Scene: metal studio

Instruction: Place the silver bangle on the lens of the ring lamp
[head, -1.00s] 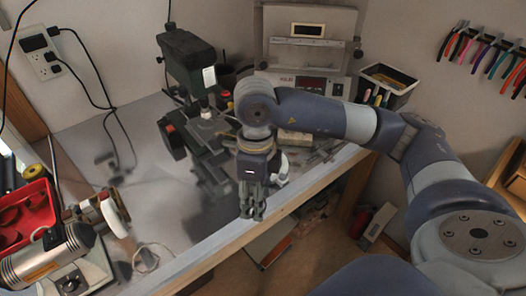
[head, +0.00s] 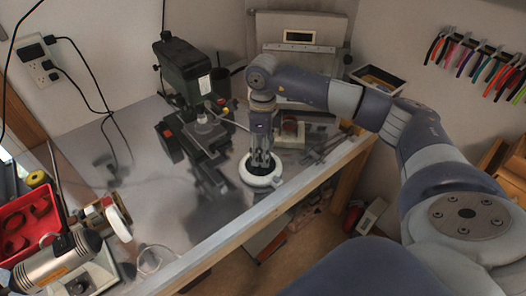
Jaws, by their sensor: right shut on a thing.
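The ring lamp (head: 262,182) is a white ring with a dark middle, near the front edge of the bench at the centre of the head view. My right gripper (head: 261,164) points down over the middle of the ring, its fingers covering part of the lens. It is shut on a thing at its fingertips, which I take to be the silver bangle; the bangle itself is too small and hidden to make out. I cannot tell whether it touches the lens. My left gripper is not in view.
A dark green drill press (head: 186,72) stands behind and left of the lamp.

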